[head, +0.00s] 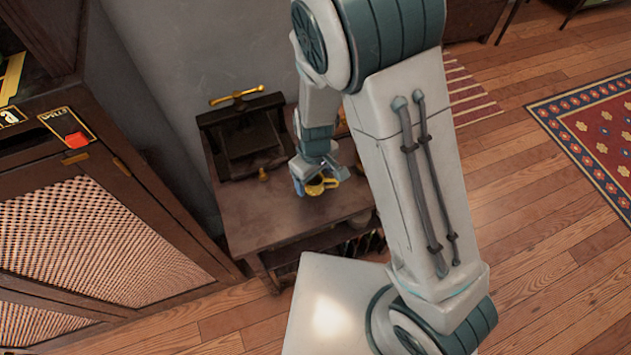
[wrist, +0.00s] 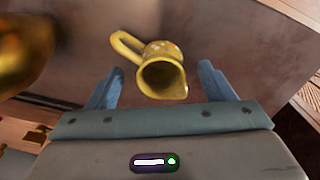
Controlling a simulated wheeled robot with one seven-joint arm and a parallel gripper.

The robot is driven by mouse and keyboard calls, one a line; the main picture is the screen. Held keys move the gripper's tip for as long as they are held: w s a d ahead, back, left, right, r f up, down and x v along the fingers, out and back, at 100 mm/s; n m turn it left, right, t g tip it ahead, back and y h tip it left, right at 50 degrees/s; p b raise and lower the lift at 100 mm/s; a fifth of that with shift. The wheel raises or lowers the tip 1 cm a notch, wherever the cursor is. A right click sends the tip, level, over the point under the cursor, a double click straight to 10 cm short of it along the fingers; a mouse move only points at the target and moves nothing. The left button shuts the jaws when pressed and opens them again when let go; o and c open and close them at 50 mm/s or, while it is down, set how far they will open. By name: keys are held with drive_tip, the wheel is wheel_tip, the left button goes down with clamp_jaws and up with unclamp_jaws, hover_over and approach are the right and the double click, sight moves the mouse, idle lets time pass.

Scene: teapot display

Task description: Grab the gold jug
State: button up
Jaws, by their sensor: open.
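The gold jug (wrist: 162,76) shows in the wrist view between the two blue-grey fingers of my gripper (wrist: 160,85), near the fingertips. Its open mouth faces the camera and its handle points up and left. The fingers are apart, with a gap visible on each side of the jug. In the head view my gripper (head: 318,178) is low over the small dark wooden table (head: 262,218), and the gold jug (head: 318,187) shows partly behind and beside the fingers. I cannot tell from the head view whether the fingers touch it.
A dark press-like device with a gold handle (head: 237,95) stands at the table's back left. A blurred gold object (wrist: 22,55) is close at the left in the wrist view. A cabinet with woven panels (head: 95,235) stands left of the table. The table's front left is bare.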

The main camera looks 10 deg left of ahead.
drive_tip(key=shift+f, duration=1.3)
drive_tip(key=shift+c, duration=0.2)
drive_tip(key=c, duration=1)
drive_tip(key=shift+c, duration=0.2)
drive_tip(key=shift+r, duration=0.2)
wheel_tip(320, 180, up, 4)
drive_tip(key=shift+a+r, duration=0.1)
drive_tip(key=s+d+r+b, duration=0.2)
drive_tip(key=s+d+r, duration=0.4)
drive_tip(key=s+d, duration=0.2)
drive_tip(key=shift+s+r, duration=0.2)
